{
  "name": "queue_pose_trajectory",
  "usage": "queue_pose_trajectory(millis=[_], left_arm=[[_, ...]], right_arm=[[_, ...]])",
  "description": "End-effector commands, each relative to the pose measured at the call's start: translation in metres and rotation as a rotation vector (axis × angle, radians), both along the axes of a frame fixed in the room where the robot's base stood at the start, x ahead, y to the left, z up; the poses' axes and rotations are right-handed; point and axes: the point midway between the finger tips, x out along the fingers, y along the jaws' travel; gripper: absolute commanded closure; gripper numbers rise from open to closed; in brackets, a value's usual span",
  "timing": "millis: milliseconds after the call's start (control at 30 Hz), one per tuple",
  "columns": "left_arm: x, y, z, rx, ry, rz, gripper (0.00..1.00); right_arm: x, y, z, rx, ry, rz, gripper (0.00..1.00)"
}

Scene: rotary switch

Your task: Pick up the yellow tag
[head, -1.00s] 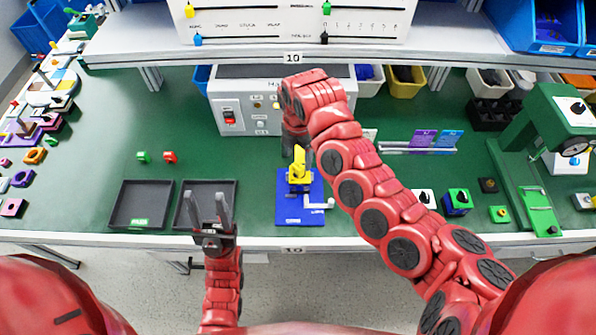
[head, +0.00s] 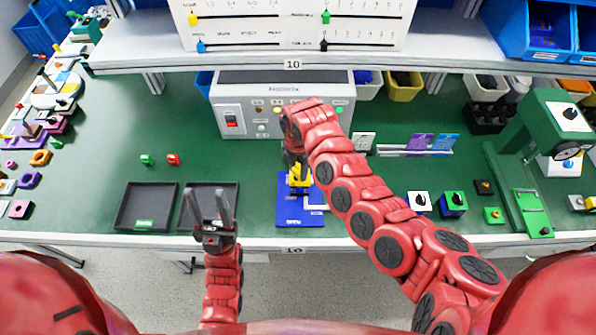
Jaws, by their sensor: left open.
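No loose yellow tag stands out clearly. A yellow part (head: 300,184) sits on a blue base (head: 290,212) with a white crank-like piece at the front middle of the table. A small yellow slider (head: 194,19) is on the white panel at the top. My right gripper (head: 297,168) points down at the yellow part and overlaps its upper end; its fingers are mostly hidden, so I cannot tell if it grips. My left gripper (head: 209,204) is open and empty, its fingers over the right-hand black tray (head: 230,188).
A grey control box (head: 262,124) stands behind my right gripper. A card rack (head: 400,151) and green press (head: 530,170) are right.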

Motion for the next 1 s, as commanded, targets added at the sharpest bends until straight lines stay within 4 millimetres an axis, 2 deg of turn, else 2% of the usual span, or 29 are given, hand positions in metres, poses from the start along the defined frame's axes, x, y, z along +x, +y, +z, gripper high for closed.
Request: queue_pose_trajectory(millis=[33, 200, 233, 533, 667, 867, 1000], left_arm=[[0.000, 0.000, 0.000, 0.000, 0.000, 0.000, 0.50], [0.000, 0.000, 0.000, 0.000, 0.000, 0.000, 0.50], [0.000, 0.000, 0.000, 0.000, 0.000, 0.000, 0.50], [0.000, 0.000, -0.001, 0.000, 0.000, 0.000, 0.50], [0.000, 0.000, -0.004, 0.000, 0.000, 0.000, 0.50], [0.000, 0.000, -0.019, 0.000, 0.000, 0.000, 0.50], [0.000, 0.000, -0.033, 0.000, 0.000, 0.000, 0.50]], right_arm=[[0.000, 0.000, 0.000, 0.000, 0.000, 0.000, 0.67], [0.000, 0.000, 0.000, 0.000, 0.000, 0.000, 0.98], [0.000, 0.000, 0.000, 0.000, 0.000, 0.000, 1.00], [0.000, 0.000, 0.001, 0.000, 0.000, 0.000, 1.00], [0.000, 0.000, 0.007, 0.001, 0.001, -0.001, 1.00], [0.002, -0.001, 0.035, 0.000, -0.003, -0.002, 1.00], [0.003, -0.001, 0.065, -0.001, -0.006, -0.002, 1.00]])
